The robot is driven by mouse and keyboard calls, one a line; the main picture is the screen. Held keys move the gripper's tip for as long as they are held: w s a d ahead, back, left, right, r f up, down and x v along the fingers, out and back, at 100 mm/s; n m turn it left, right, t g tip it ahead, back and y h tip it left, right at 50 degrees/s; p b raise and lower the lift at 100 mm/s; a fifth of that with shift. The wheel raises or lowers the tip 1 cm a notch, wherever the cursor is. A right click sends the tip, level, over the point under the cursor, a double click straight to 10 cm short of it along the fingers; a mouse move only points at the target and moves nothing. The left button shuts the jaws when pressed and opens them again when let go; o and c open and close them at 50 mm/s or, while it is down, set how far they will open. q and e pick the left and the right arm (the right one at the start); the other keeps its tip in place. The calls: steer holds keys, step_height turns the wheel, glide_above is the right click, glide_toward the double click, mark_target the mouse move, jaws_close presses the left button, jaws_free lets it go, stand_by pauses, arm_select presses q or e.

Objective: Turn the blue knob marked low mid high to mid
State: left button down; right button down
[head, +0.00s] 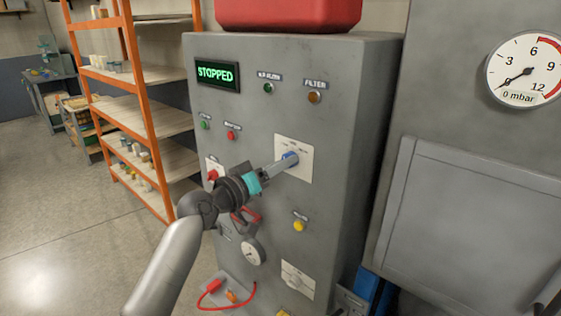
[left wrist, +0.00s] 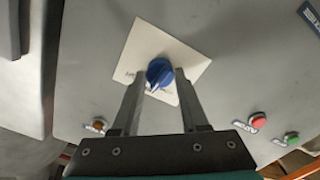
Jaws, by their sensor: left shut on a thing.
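The blue knob (head: 290,159) sits on a white plate (head: 306,172) on the front of the grey cabinet. My left gripper (head: 285,163) reaches it from the lower left. In the left wrist view the blue knob (left wrist: 159,72) lies between the fingertips of my left gripper (left wrist: 160,76), which is shut on it. A white mark shows on the knob. The small print on the plate is too blurred to read, so I cannot tell which position the knob points to. My right gripper is not in view.
A large gauge (head: 524,69) is at right. An orange shelf (head: 135,100) stands at left.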

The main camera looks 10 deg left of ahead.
arm_select(q)
steer(key=shift+n, duration=0.5)
steer(key=shift+c, duration=2.1)
jaws_free()
steer(key=b+v, duration=0.1)
steer(key=v, duration=1.4)
steer(key=shift+a, duration=0.15)
